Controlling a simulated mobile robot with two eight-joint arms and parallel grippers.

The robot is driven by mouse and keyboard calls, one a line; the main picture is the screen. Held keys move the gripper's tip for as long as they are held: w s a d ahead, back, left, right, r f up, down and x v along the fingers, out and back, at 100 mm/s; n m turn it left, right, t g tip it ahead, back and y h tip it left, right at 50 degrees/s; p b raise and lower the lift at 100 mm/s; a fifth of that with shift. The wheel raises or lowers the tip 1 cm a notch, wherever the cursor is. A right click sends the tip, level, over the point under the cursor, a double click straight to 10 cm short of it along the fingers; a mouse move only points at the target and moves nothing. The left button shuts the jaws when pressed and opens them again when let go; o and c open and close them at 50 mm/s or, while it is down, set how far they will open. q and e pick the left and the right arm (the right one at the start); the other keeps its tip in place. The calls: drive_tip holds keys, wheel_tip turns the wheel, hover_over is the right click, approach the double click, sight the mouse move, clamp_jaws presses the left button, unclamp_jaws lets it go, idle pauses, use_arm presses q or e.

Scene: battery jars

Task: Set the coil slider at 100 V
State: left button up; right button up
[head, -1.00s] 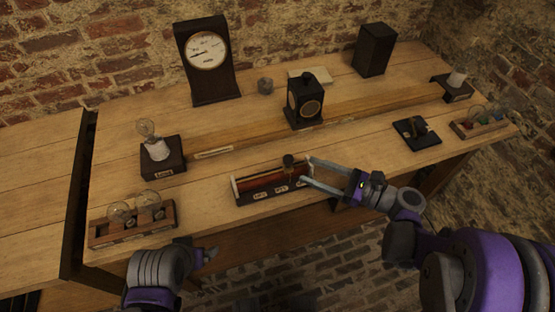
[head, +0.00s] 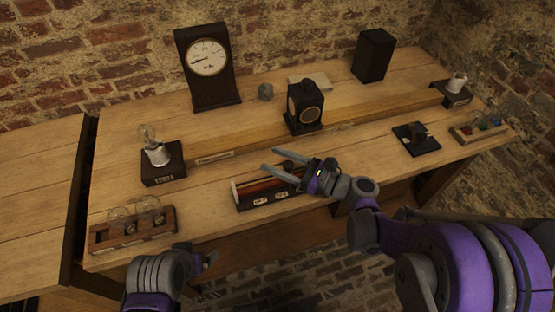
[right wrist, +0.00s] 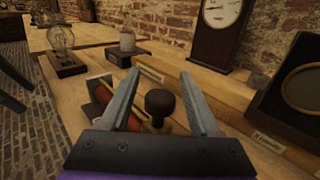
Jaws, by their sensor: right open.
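The coil (head: 250,188) is a red-brown winding in a dark frame with small white labels, at the table's front edge. Its slider knob (right wrist: 160,103) is black and round-topped. In the right wrist view the knob stands between the two fingers of my right gripper (right wrist: 159,74), with a gap on each side. In the head view my right gripper (head: 270,160) is open over the coil's right part and hides some of it. The label values are too small to read. My left gripper (head: 208,260) is low at the front, apart from the coil, its fingers unclear.
A dial meter (head: 207,60) stands at the back, its needle pointing left. A dark box with a round window (head: 305,105) stands behind the coil. Lamps (head: 160,160) are at left, a bulb rack (head: 130,231) at front left, and a black switch base (head: 416,140) at right.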

clamp_jaws()
idle(1.4)
